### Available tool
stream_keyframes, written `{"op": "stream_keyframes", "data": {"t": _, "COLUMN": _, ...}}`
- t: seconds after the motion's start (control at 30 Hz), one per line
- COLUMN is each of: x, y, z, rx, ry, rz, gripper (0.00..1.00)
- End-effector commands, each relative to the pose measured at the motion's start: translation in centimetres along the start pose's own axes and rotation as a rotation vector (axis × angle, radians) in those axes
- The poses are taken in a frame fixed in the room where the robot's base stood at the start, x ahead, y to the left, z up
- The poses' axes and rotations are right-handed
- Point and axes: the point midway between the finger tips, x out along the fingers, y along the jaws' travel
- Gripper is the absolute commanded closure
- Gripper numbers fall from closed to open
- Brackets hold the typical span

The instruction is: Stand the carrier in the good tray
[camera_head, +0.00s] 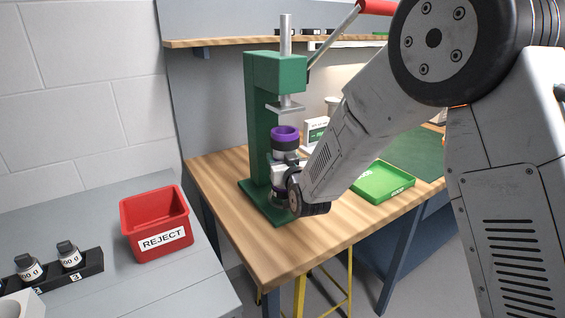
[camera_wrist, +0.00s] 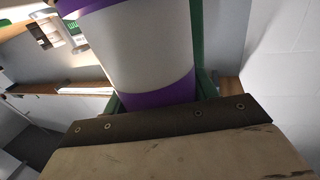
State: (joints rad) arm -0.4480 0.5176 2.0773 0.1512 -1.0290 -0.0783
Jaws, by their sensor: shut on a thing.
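The carrier (camera_head: 285,133) is an upright cylinder with a purple rim, seen in the head view at the green press. In the wrist view the carrier (camera_wrist: 150,45) is a pale grey cylinder with purple bands and fills the upper middle. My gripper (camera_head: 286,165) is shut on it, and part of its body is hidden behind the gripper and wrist. The good tray (camera_head: 368,188) is a shallow green tray lettered GOOD on the wooden bench, right of the press. My forearm passes in front of the area beside it.
The green press (camera_head: 258,130) stands on the bench (camera_head: 270,255), its ram (camera_head: 285,103) above the carrier. A red REJECT bin (camera_head: 150,215) and a dark rack (camera_head: 85,272) with small labelled pieces sit on a grey table at left. A green mat (camera_head: 418,150) lies behind the tray.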

Motion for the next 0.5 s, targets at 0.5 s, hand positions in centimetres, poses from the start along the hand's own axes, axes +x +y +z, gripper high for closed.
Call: {"op": "stream_keyframes", "data": {"t": 0.5, "x": -0.18, "y": 0.06, "z": -0.64, "rx": 0.0, "ry": 0.001, "rz": 0.0, "gripper": 0.74}}
